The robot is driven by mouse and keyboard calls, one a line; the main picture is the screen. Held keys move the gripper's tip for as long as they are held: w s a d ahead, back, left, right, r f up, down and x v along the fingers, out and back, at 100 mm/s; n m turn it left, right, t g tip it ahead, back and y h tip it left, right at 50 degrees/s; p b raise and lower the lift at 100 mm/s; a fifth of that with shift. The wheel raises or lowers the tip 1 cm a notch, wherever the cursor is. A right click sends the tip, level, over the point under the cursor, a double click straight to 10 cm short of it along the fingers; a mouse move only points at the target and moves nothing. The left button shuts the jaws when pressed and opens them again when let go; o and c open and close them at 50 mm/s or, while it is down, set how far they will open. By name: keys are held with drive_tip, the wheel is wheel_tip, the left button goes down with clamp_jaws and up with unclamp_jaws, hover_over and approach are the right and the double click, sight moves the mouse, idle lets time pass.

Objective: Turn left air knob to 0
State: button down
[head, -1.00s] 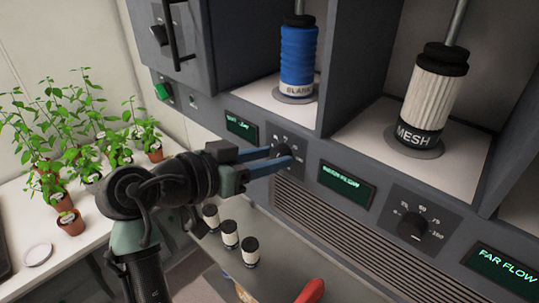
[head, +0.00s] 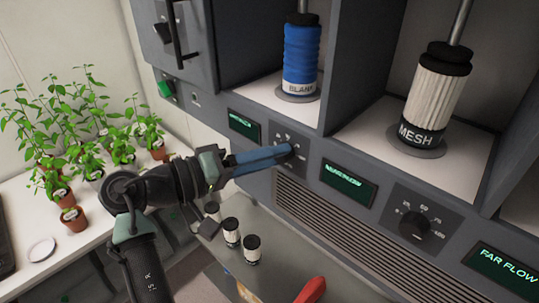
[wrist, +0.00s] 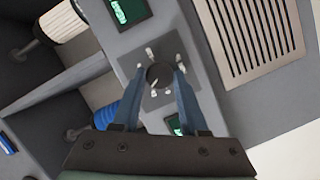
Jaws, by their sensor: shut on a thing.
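The left air knob (wrist: 159,75) is a small dark round knob on a dark dial plate with pale marks around it. In the head view it is mostly covered by my gripper (head: 285,153), whose blue fingers reach the dial plate (head: 277,133) from the left. In the wrist view the fingers of my gripper (wrist: 162,82) lie on both sides of the knob and are shut on it. The scale numbers and the knob's pointer are too small or hidden to read.
A second knob (head: 415,225) sits on the panel to the right. Green displays (head: 347,184) flank the dial, and a vent grille (head: 335,225) lies below. A blue BLANK cartridge (head: 300,58) and a white MESH cartridge (head: 435,97) stand above. Potted plants (head: 80,150) stand at left.

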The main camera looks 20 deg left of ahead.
drive_tip(key=n+t, duration=0.1)
drive_tip(key=n, duration=0.3)
drive_tip(key=n+t+p, duration=0.1)
drive_tip(key=n, duration=0.3)
drive_tip(key=n+t+h+p, duration=0.1)
drive_tip(key=n, duration=0.4)
drive_tip(key=shift+f+t, duration=0.3)
drive_tip(key=shift+t, duration=0.1)
drive_tip(key=shift+c, duration=2.2)
unclamp_jaws()
drive_tip(key=b+v, duration=0.6)
drive_tip(key=v, duration=0.7)
drive_tip(key=shift+b, duration=0.3)
